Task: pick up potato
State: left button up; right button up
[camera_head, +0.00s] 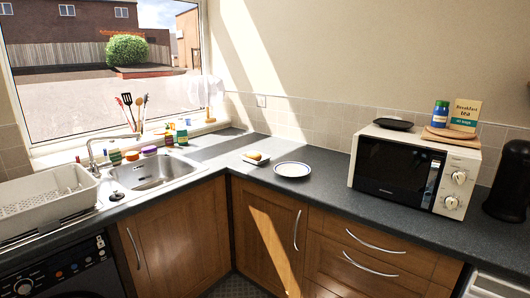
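A small yellowish, rounded item that looks like the potato (254,155) lies on a small white dish or tray (258,164) on the dark counter, near the inner corner. It is too small to make out in detail. A round white plate with a blue rim (292,169) sits just to its right, apart from the dish, and looks empty. Neither of my grippers shows in the head view.
The sink (152,172) and a dish rack (45,200) are left. Counter (322,187) between plate and microwave is clear.

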aim_at(257, 157)
jog(key=i+j+z, duration=0.15)
jog(key=i, duration=0.45)
jog(key=i+j+z, duration=0.15)
jog(key=i+j, duration=0.15)
jog(key=i, duration=0.35)
jog(key=i+j+z, duration=0.15)
jog(key=i+j, duration=0.2)
jog(key=i, duration=0.2)
jog(key=i+j+z, duration=0.15)
jog(key=i+j, duration=0.25)
jog(key=i, duration=0.2)
